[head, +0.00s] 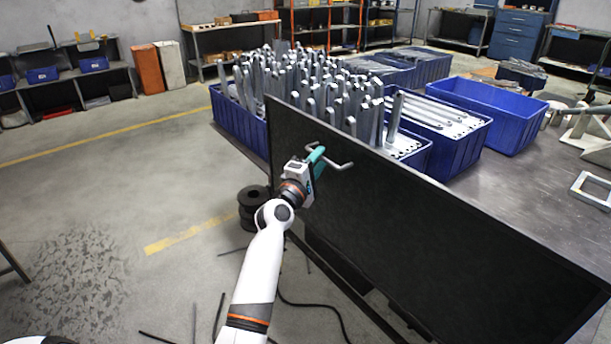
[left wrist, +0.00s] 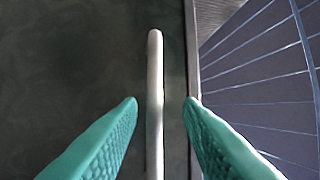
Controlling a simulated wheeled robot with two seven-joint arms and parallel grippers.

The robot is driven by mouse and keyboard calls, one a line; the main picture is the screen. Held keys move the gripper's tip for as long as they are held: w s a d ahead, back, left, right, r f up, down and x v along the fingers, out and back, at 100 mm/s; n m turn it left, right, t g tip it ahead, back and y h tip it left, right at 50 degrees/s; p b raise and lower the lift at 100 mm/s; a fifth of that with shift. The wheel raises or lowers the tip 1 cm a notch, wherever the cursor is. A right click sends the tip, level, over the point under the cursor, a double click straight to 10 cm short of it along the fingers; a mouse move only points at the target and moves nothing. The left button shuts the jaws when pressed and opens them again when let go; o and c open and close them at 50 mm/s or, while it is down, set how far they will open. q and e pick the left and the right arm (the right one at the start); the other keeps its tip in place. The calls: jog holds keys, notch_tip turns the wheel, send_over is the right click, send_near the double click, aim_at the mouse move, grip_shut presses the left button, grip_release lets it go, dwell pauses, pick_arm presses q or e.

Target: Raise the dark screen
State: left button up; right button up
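The dark screen (head: 420,230) is a large black panel standing upright along the near side of the work table. A pale metal handle (head: 343,166) sticks out near its upper left part. The handle also shows as a light bar in the left wrist view (left wrist: 155,85), with the dark screen (left wrist: 80,60) behind it. My left gripper (head: 318,158) is at the handle's left part. Its teal fingers (left wrist: 162,101) are open, one on each side of the bar, with gaps on both sides. My right gripper is not in view.
Behind the screen, blue crates (head: 455,155) with galvanized brackets (head: 310,90) stand on the metal table (head: 525,190). An empty blue crate (head: 510,130) is at the right. Black rings (head: 252,205) and dark rods (head: 195,315) lie on the floor at left.

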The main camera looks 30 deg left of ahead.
pick_arm(q)
jog(key=s+f, duration=0.1)
jog(key=s, duration=0.8)
jog(key=shift+s+f, duration=0.2)
jog(key=shift+s, duration=0.05)
jog(key=d+f+m+g, duration=0.2)
jog(key=f, duration=0.8)
jog(key=d+f+m+g, duration=0.2)
jog(key=f+g, duration=0.1)
jog(key=f, duration=0.6)
jog(key=s+d+f+m+g, duration=0.1)
jog(key=s+f+m+g, duration=0.1)
jog(key=s+f, duration=0.35)
jog(key=s+d+f+m+g+p, duration=0.1)
jog(key=s+d+f+m, duration=0.1)
jog(key=f, duration=0.7)
jog(key=s+d+f+m+g, duration=0.1)
jog(key=s+f+m+g, duration=0.15)
jog(key=f, duration=0.55)
jog(key=s+d+f+m+g+p, duration=0.15)
jog(key=s+f+m+g, duration=0.25)
jog(key=s+f, duration=1)
jog(key=s+f+m+g, duration=0.2)
jog(key=s+m, duration=0.1)
jog(key=s, duration=1)
jog(key=s+f+m+g, duration=0.2)
jog(key=s+f+m, duration=0.1)
jog(key=s, duration=1)
jog(key=shift+f+m, duration=0.35)
jog(key=shift+m, duration=0.2)
